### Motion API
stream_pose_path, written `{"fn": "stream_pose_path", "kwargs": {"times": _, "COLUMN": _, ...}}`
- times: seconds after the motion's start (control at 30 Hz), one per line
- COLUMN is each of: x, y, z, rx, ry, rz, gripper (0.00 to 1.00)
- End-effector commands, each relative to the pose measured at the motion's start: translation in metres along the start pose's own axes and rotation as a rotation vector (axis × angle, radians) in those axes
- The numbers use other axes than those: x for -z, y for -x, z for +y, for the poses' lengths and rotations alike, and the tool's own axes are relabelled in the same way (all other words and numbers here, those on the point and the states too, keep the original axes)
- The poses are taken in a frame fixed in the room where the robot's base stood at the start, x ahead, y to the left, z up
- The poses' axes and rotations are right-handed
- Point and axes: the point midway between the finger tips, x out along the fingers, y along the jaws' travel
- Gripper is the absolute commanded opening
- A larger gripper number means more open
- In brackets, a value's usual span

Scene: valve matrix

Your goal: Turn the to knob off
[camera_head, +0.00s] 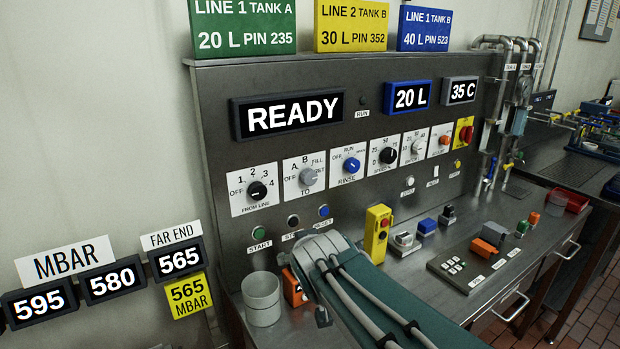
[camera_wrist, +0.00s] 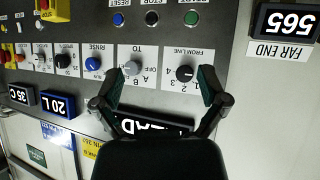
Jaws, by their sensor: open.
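The TO knob (camera_head: 308,176) is a grey round knob on a white plate in the panel's row of dials, with OFF, A, B and FILL marks around it. Its exact pointer setting is too small to read surely. The wrist view is upside down and shows the TO knob (camera_wrist: 131,68) close to the left finger. My gripper (camera_wrist: 160,84) is open and empty, its two fingers spread in front of the panel. The black FROM LINE knob (camera_wrist: 184,73) appears near the right finger. In the head view my arm stands low in front of the panel, and its fingers are not clearly seen.
The blue RINSE knob (camera_head: 351,165) is right of the TO knob. START, STOP and RESET buttons sit below the dials. A READY display (camera_head: 293,113) is above. A grey cup (camera_head: 262,299) and a yellow button box (camera_head: 378,235) stand on the bench.

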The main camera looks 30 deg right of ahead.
Motion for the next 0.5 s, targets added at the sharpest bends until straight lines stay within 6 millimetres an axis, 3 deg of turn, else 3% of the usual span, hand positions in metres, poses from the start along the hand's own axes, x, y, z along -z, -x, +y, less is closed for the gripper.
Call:
{"fn": "stream_pose_path", "kwargs": {"times": 0.1, "x": 0.035, "y": -0.032, "z": 0.029, "rx": -0.032, "ry": -0.013, "rz": 0.140, "gripper": 0.93}}
{"fn": "stream_pose_path", "kwargs": {"times": 0.23, "x": 0.065, "y": -0.059, "z": 0.054, "rx": -0.017, "ry": -0.014, "rz": 0.286, "gripper": 0.93}}
{"fn": "stream_pose_path", "kwargs": {"times": 0.4, "x": 0.088, "y": -0.090, "z": 0.083, "rx": 0.069, "ry": -0.012, "rz": 0.444, "gripper": 0.93}}
{"fn": "stream_pose_path", "kwargs": {"times": 0.5, "x": 0.092, "y": -0.104, "z": 0.098, "rx": 0.147, "ry": -0.014, "rz": 0.516, "gripper": 0.93}}
